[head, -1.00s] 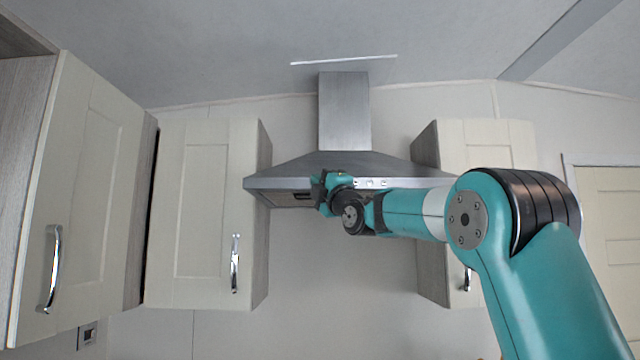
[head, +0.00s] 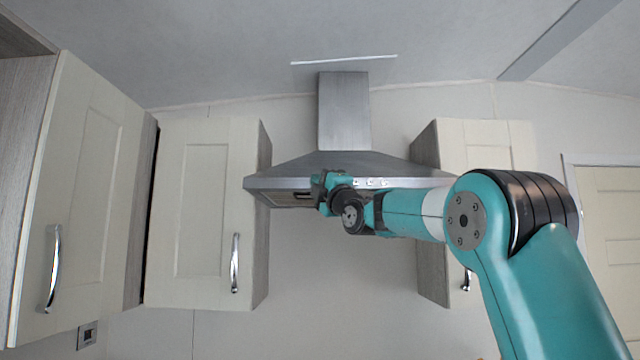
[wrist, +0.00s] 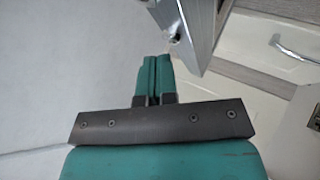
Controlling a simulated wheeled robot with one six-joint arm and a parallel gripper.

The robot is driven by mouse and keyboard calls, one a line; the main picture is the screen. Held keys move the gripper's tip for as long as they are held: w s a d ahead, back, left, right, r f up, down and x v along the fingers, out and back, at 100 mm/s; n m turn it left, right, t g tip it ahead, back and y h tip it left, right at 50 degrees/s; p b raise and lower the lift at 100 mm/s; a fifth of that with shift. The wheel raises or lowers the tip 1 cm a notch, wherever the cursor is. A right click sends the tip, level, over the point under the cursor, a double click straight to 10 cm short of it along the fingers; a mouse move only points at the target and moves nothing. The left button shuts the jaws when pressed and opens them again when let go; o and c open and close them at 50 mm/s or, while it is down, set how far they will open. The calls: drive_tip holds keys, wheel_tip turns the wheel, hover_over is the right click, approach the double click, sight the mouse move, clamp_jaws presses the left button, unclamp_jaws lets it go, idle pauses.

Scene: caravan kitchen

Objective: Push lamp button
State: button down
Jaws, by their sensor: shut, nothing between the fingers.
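The range hood (head: 300,170) hangs on the back wall, with a row of small light buttons (head: 372,183) on its front strip. I cannot tell which one is the lamp button. My gripper (head: 322,186) is in front of the strip, left of the visible buttons, and hides part of it. In the wrist view my gripper (wrist: 157,60) has its teal fingers together and empty. Its tips are close to the hood's metal edge (wrist: 195,45), where a small knob-like part (wrist: 175,39) shows. I cannot tell whether they touch.
Wall cupboards flank the hood at left (head: 200,215) and right (head: 490,145), and another cupboard (head: 80,180) stands nearer at far left. A cupboard handle (wrist: 297,54) shows in the wrist view. The wall below the hood is clear.

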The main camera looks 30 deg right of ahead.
drive_tip(key=shift+w+d, duration=0.2)
drive_tip(key=shift+w, duration=0.1)
drive_tip(key=shift+s+a+f+b, duration=0.1)
drive_tip(key=shift+b, duration=0.35)
drive_tip(key=shift+s+a+b, duration=0.15)
drive_tip(key=shift+s+b, duration=0.15)
drive_tip(key=shift+b, duration=0.1)
drive_tip(key=shift+s+a+b, duration=0.55)
drive_tip(key=shift+s+b, duration=0.25)
drive_tip(key=shift+b, duration=0.05)
drive_tip(key=shift+s+a+b, duration=0.6)
drive_tip(key=shift+s+b, duration=0.25)
drive_tip(key=shift+s+a+b, duration=0.55)
drive_tip(key=shift+s+b, duration=0.25)
drive_tip(key=shift+b, duration=0.05)
